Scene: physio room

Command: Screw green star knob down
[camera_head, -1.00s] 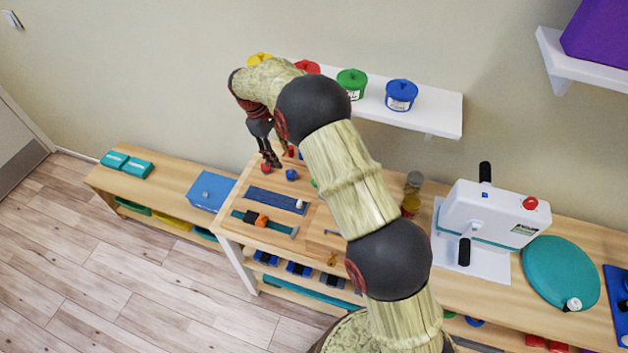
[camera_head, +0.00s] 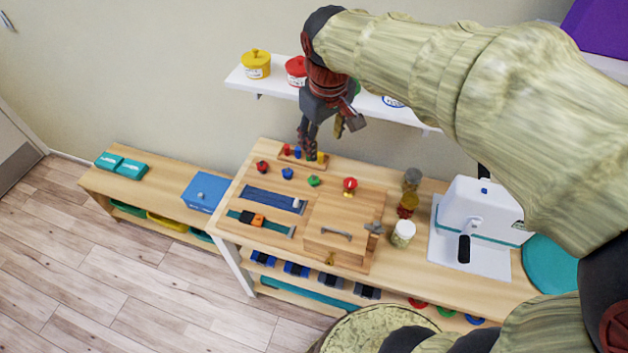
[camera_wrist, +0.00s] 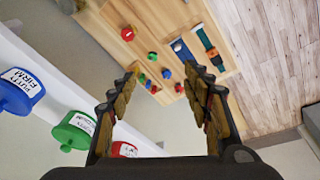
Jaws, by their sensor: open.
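The green star knob (camera_head: 313,181) sits on the wooden activity board (camera_head: 340,228), between the blue knob (camera_head: 287,173) and a red knob on a brass stem (camera_head: 350,185). In the wrist view the green knob (camera_wrist: 153,56) shows beyond the fingertips, between the fingers and apart from them. My gripper (camera_head: 307,150) points down over the board's back edge, behind and slightly left of the green knob. In the wrist view my gripper (camera_wrist: 160,85) has its fingers spread with nothing between them. How far the knob is screwed down cannot be told.
A row of small pegs (camera_head: 298,152) stands at the board's back, close to my fingertips. The wall shelf with lidded pots (camera_head: 256,64) is beside my wrist. Jars (camera_head: 403,233) and a white machine (camera_head: 480,215) stand to the right.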

